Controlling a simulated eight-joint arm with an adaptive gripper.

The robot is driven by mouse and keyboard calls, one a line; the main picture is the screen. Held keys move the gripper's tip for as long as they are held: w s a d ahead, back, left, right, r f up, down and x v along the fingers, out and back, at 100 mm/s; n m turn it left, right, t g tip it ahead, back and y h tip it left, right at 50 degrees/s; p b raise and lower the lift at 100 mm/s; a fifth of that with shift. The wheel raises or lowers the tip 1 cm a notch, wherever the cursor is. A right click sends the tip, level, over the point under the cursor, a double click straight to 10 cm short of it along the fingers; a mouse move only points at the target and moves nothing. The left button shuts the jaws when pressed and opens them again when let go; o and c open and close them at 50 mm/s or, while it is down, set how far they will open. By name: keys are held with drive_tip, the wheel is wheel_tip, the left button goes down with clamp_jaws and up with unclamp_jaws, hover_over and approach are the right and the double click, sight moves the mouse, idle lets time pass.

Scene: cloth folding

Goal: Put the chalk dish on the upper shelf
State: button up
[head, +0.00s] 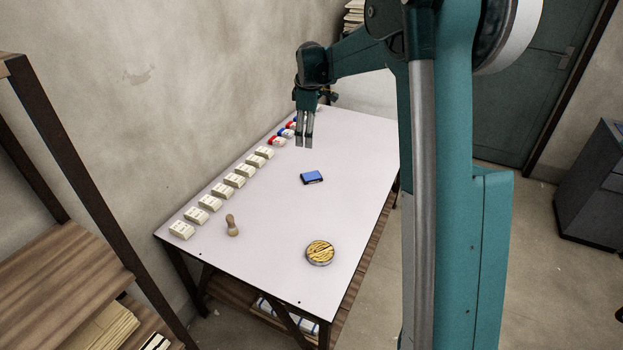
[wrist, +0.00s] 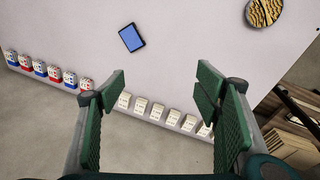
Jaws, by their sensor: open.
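A round dish (head: 320,251) with yellow and dark stripes on top lies on the near part of the white table and looks like the chalk dish. It also shows at the top right of the wrist view (wrist: 264,11). My gripper (head: 304,143) hangs above the far part of the table, well away from the dish. In the wrist view its fingers (wrist: 162,85) are spread wide with nothing between them. A wooden shelf unit (head: 60,255) stands at the left. Which of its boards is the upper shelf I cannot tell for sure.
A blue flat item (head: 312,177) lies mid-table. A wooden peg-like object (head: 232,225) stands near the left edge. Pale blocks (head: 222,190) and red and blue ones (head: 277,141) line the wall side. The table's (head: 270,280) right side is clear. A grey cabinet (head: 590,185) stands at right.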

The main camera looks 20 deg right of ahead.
drive_tip(key=w+d+f+n+g, duration=0.1)
drive_tip(key=w+d+f+n, duration=0.25)
drive_tip(key=w+f, duration=0.7)
drive_tip(key=n+g, duration=0.1)
drive_tip(key=n, duration=0.1)
hover_over(312, 176)
wheel_tip(312, 176, down, 16)
drive_tip(key=shift+r, duration=0.25)
drive_tip(key=shift+f, duration=1.3)
drive_tip(key=shift+w+f+b, duration=0.15)
drive_tip(key=shift+f+b, duration=0.3)
drive_tip(key=shift+f, duration=2.15)
